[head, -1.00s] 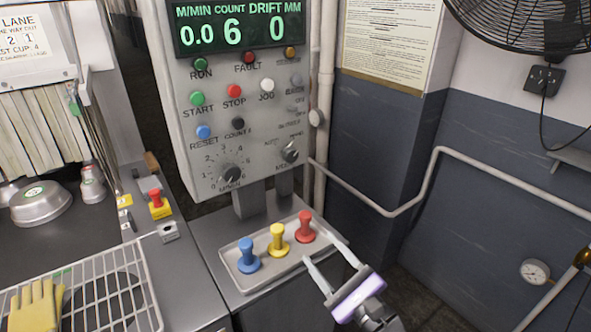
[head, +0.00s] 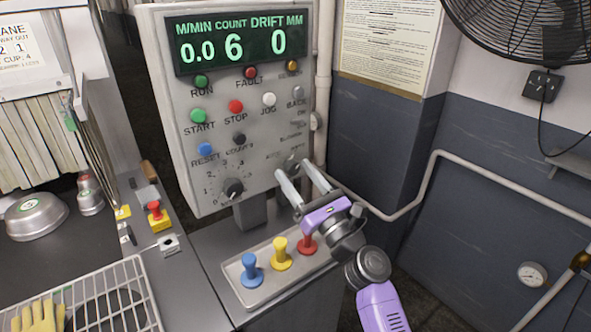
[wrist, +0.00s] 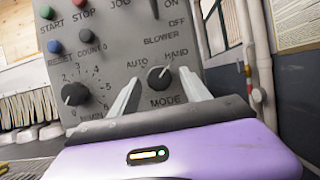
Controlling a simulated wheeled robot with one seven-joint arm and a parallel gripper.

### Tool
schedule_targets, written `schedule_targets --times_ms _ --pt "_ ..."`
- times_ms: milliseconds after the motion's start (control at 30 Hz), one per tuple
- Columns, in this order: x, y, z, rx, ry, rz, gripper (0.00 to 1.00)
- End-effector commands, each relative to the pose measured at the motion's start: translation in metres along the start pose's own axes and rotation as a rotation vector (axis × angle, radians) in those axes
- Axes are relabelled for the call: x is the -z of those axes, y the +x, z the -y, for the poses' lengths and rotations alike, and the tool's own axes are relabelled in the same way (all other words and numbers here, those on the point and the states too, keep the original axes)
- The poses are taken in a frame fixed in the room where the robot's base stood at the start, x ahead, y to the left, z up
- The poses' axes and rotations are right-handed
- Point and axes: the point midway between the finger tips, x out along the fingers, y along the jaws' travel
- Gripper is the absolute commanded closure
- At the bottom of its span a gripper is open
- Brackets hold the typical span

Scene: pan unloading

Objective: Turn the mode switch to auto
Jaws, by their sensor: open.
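The mode switch is a dark round knob (wrist: 160,79) on the grey control panel, labelled MODE, with AUTO at its upper left and HAND at its upper right. Its light pointer mark appears to lean toward HAND. In the head view the knob (head: 292,161) shows small at the panel's lower right, partly behind my fingers. My gripper (head: 293,169) is open and faces the panel. In the wrist view its two pale fingers (wrist: 159,80) stand on the left and right of the knob with gaps. Whether the fingertips reach around it in depth I cannot tell.
A speed dial (head: 232,188) sits left of the mode switch, with several buttons above. Below my gripper, a tray (head: 240,291) holds blue, yellow and red knobbed pieces; the red one (head: 306,243) is close under my wrist. A pipe (head: 323,90) runs right of the panel.

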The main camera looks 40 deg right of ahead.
Motion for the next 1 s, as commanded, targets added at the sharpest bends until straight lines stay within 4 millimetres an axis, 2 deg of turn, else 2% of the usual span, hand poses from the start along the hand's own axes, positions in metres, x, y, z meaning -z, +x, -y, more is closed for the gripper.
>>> schedule_targets --times_ms 100,367,633,667,1000 --pt "0.0004 0.006 -0.0001 0.0 0.0 -0.001 0.45" --pt "0.0008 0.0066 -0.0003 0.0 -0.001 -0.001 0.45" --pt "0.0007 0.0064 -0.0003 0.0 -0.002 -0.001 0.98" --pt "0.0007 0.0064 -0.0003 0.0 -0.002 -0.001 1.0" --pt "0.0014 0.0061 0.0005 -0.017 -0.046 -0.001 1.0"
